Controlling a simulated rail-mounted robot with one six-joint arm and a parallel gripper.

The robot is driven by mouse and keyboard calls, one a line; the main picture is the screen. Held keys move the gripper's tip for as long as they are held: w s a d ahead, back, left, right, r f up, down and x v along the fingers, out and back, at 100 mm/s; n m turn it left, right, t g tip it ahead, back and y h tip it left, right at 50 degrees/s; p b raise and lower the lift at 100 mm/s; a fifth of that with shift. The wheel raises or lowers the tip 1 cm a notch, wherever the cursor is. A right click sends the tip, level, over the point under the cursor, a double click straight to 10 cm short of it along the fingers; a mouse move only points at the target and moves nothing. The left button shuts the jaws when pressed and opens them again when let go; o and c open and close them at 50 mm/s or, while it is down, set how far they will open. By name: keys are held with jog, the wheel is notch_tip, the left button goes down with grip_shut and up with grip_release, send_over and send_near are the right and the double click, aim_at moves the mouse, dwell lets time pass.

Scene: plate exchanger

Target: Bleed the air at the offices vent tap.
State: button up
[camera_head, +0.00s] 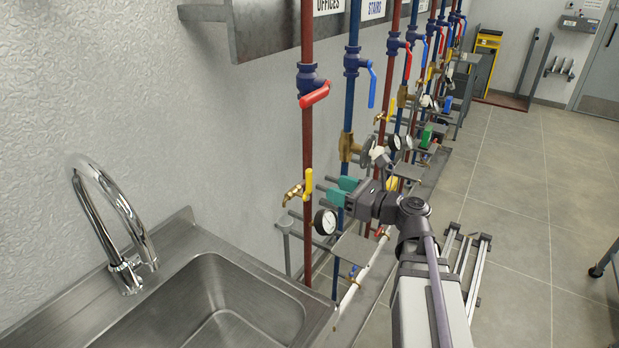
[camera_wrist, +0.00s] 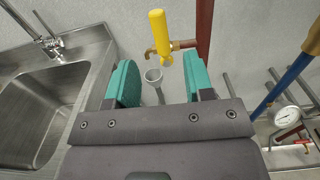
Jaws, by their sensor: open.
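The vent tap (camera_head: 294,192) is a small brass tap with a yellow lever (camera_head: 308,184), on the red pipe (camera_head: 307,140) under the OFFICES sign (camera_head: 328,6). The lever stands upright beside the pipe. In the wrist view the yellow lever (camera_wrist: 157,34) rises above the brass body (camera_wrist: 180,45). My gripper (camera_head: 345,190) is open, to the right of the tap in the head view. In the wrist view my gripper (camera_wrist: 160,65) shows its two green pads apart and empty, with the lever beyond and between them, untouched.
A grey drain cup (camera_wrist: 154,76) sits below the tap's spout. A steel sink (camera_head: 230,310) with a chrome faucet (camera_head: 108,220) is at left. A pressure gauge (camera_head: 325,221) and blue pipe (camera_head: 350,110) stand close to my gripper. The floor (camera_head: 520,200) at right is largely clear.

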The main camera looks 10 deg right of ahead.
aim_at(312, 179)
jog(key=x, duration=1)
jog(key=shift+w+a, duration=0.25)
jog(key=shift+a, duration=0.1)
jog(key=shift+c, duration=0.3)
grip_shut()
